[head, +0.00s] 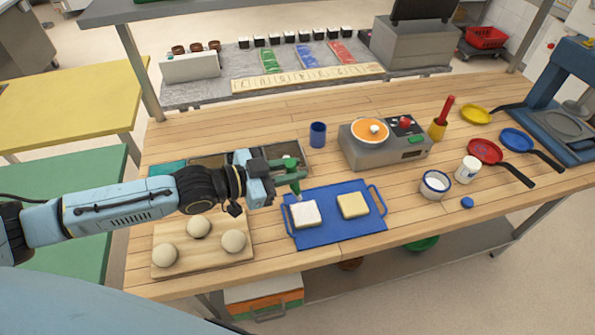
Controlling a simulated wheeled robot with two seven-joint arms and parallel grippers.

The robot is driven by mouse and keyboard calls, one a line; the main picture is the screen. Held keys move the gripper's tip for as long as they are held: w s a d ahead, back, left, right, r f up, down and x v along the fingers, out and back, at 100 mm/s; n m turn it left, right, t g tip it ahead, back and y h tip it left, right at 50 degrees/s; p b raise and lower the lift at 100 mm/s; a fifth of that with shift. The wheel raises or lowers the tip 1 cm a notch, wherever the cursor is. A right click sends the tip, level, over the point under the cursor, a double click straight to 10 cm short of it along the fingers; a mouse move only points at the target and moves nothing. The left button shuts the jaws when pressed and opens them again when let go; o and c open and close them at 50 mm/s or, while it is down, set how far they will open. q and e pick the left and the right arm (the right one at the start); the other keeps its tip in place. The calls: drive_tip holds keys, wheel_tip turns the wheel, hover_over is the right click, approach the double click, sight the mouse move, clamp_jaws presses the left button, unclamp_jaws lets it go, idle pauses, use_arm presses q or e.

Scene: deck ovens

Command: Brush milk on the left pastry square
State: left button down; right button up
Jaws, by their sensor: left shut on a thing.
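A blue tray (336,236) with two handles lies on the wooden table. The left pastry square (305,214) sits on it with a whitish top. The right pastry square (353,206) is pale yellow. My left gripper (288,178) is shut on a green-handled brush (291,163), over the tray's back left corner. The brush points down, its lower end just above or at the back edge of the left square; I cannot tell if they touch. A white cup with a dark rim (436,185), holding white liquid, stands right of the tray. My right gripper is out of view.
A wooden board (200,262) with dough balls lies left of the tray. Behind are a container bin row (215,162), a blue cup (318,134) and a grey scale-like machine (385,148). A white jar (467,169) and pans (485,151) stand right. Table right of the tray's front is clear.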

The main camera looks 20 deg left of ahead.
use_arm(q)
drive_tip(key=a+b, duration=0.1)
drive_tip(key=a, duration=0.7)
drive_tip(key=shift+a+b, duration=0.15)
drive_tip(key=shift+b, duration=0.2)
